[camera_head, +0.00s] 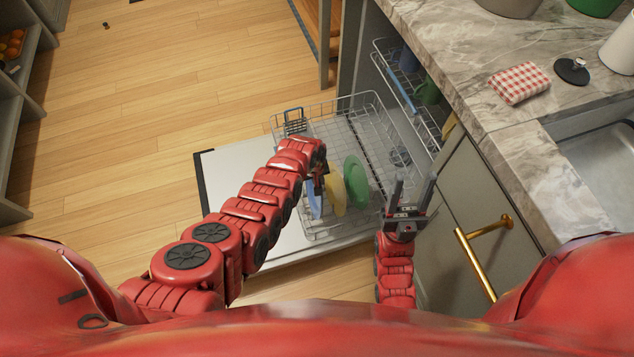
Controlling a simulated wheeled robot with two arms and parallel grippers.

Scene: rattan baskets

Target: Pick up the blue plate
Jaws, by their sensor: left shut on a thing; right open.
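The blue plate (314,200) stands on edge in the dishwasher's lower rack (378,128), left of a yellow plate (336,190) and a green plate (356,182). My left gripper (317,183) reaches down over the rack and is shut on the blue plate at its upper part. The arm and gripper hide part of the plate. My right gripper (408,195) is open and empty, fingers pointing up, to the right of the green plate near the rack's right side.
The open dishwasher door (225,180) lies under the pulled-out rack. An upper rack (405,90) holds blue and green dishes. A marble counter (450,50) with a checkered cloth (520,83) and cabinet with gold handle (484,256) bound the right.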

